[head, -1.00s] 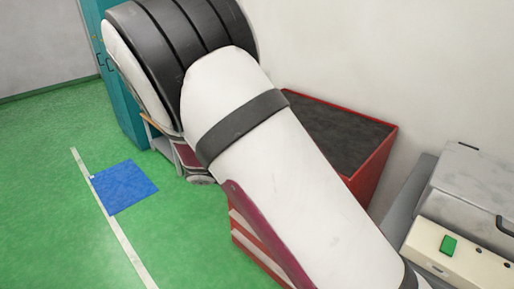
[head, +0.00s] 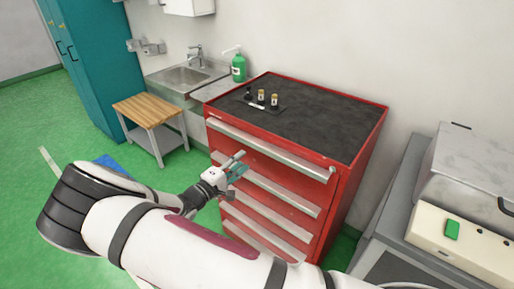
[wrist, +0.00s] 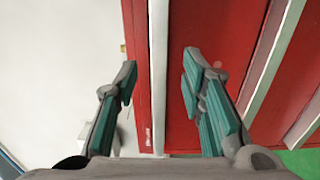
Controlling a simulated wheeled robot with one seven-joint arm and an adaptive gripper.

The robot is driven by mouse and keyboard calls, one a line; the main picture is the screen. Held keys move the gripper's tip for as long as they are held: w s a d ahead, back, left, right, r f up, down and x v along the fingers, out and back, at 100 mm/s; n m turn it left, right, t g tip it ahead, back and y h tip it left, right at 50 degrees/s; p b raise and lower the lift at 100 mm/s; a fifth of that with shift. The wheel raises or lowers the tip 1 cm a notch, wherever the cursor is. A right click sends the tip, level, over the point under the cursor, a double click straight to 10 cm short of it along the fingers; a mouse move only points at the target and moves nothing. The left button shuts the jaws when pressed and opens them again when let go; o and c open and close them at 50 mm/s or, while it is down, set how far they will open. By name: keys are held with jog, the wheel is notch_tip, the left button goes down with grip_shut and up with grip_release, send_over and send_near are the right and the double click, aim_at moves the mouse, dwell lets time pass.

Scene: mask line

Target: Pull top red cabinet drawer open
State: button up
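The red cabinet (head: 352,190) has a black top and several drawers with long pale handles, all of which look shut. The top drawer's handle (head: 270,148) runs along the upper front edge. My gripper (head: 238,168) is in front of the cabinet's face, below that handle in the head view. In the wrist view my gripper (wrist: 158,72) is open, with its teal-padded fingers apart. The top handle (wrist: 158,65) runs between the fingers there, nearer the left one. I see no finger touching it; the remaining distance is unclear.
Small bottles (head: 262,97) stand on the cabinet top. A sink (head: 185,78), a green bottle (head: 238,68) and a wooden-topped stool (head: 150,108) are to the left. A grey bench (head: 395,225) with a machine stands close on the right.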

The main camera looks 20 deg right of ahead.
aim_at(257, 149)
jog(key=x, duration=0.9)
jog(key=shift+w+d, duration=0.15)
jog(key=shift+d, duration=0.1)
jog(key=shift+f, duration=0.1)
grip_shut()
